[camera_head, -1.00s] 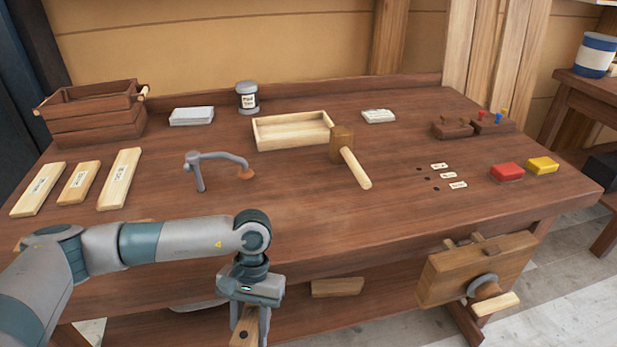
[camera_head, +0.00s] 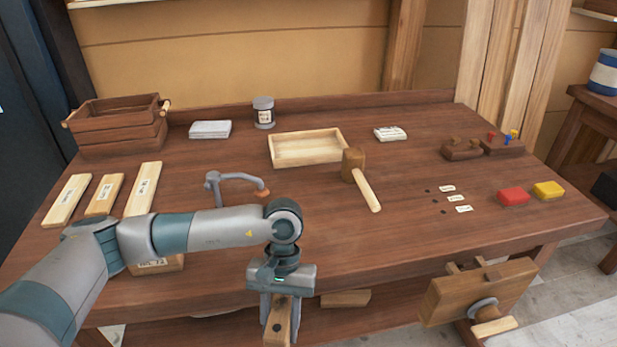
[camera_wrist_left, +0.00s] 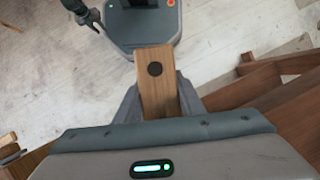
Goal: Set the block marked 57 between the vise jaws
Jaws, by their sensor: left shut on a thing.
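My left gripper (camera_head: 279,318) is shut on a wooden block (camera_head: 278,326), which hangs below it in front of the bench's front edge. In the left wrist view the block (camera_wrist_left: 157,82) sits between the fingers and shows a dark round spot on its end; no number is readable. The wooden vise (camera_head: 478,291) is on the bench's front at the right, with a pale handle. The held block is well to the left of it, apart. A labelled wooden block (camera_head: 160,264) lies on the bench, partly behind my left arm.
The bench (camera_head: 330,230) carries a mallet (camera_head: 360,180), a shallow tray (camera_head: 307,160), a metal holdfast (camera_head: 230,181) and pale labelled boards (camera_head: 104,194). Red (camera_head: 513,196) and yellow (camera_head: 548,190) blocks lie at right. Another wooden piece (camera_head: 346,298) shows below the front edge.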

